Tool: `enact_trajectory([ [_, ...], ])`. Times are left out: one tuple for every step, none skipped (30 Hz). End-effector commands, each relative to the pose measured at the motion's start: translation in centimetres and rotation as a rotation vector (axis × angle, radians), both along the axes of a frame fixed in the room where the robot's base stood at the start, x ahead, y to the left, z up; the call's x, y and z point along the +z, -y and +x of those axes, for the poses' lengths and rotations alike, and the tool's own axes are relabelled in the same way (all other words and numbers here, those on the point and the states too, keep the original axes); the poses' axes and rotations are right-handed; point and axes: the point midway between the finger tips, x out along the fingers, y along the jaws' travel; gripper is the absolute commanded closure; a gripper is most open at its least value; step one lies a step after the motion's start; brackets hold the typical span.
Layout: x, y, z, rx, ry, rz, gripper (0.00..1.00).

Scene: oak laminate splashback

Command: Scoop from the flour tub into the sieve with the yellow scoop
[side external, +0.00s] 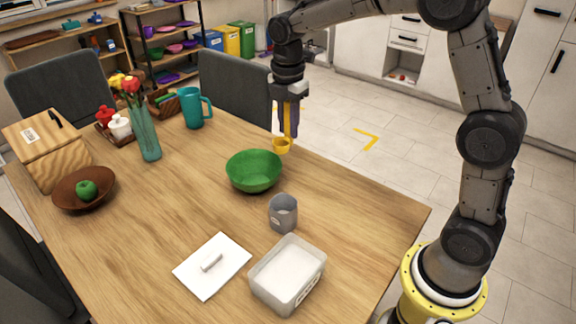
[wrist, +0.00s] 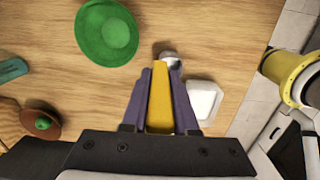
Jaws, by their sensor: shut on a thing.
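My gripper (side external: 289,128) is shut on the yellow scoop (side external: 282,145), which hangs down near the table's far right edge, behind the green bowl. In the wrist view, the scoop's yellow handle (wrist: 160,100) is between the purple fingers. I cannot tell whether the scoop holds anything. The flour tub (side external: 289,276), a whitish rectangular box with pale contents, stands at the near edge; it also shows in the wrist view (wrist: 205,101). A green bowl (side external: 254,172) and a grey cup-shaped vessel (side external: 283,214) stand behind it. I cannot tell which is the sieve.
A white sheet (side external: 203,281) with a small pale cylinder lies left of the tub. A glass vase with flowers (side external: 146,135), a teal jug (side external: 193,110), a wooden box (side external: 45,150) and a brown bowl with a green apple (side external: 66,200) stand farther left. The middle table is clear.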

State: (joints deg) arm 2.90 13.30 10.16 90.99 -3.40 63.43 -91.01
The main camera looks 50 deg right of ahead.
Motion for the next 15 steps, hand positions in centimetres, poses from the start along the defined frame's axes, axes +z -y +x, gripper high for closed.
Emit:
enact_trajectory([
  [0.0,-0.1,0.0,-0.009,-0.002,-0.020,1.00],
  [0.0,-0.1,-0.1,-0.022,-0.003,-0.032,1.00],
  [0.0,-0.1,-0.2,-0.048,-0.005,-0.051,1.00],
  [0.0,0.0,-0.3,-0.072,-0.007,-0.067,1.00],
  [0.0,0.1,-0.5,-0.101,-0.008,-0.084,1.00],
  [-0.1,0.4,-0.8,-0.147,-0.014,-0.107,1.00],
  [-0.3,0.7,-1.2,-0.184,-0.019,-0.125,1.00],
  [-0.4,0.9,-1.6,-0.224,-0.025,-0.142,1.00],
  [-0.8,1.0,-2.2,-0.272,-0.034,-0.165,1.00],
  [-1.0,0.9,-2.6,-0.304,-0.040,-0.183,1.00],
  [-1.3,0.6,-3.0,-0.332,-0.047,-0.199,1.00],
  [-1.7,0.1,-3.7,-0.366,-0.055,-0.223,1.00],
  [-2.0,-0.5,-4.2,-0.387,-0.064,-0.241,1.00],
  [-2.4,-1.2,-4.8,-0.405,-0.071,-0.260,1.00],
  [-2.8,-2.4,-5.5,-0.423,-0.081,-0.290,1.00],
])
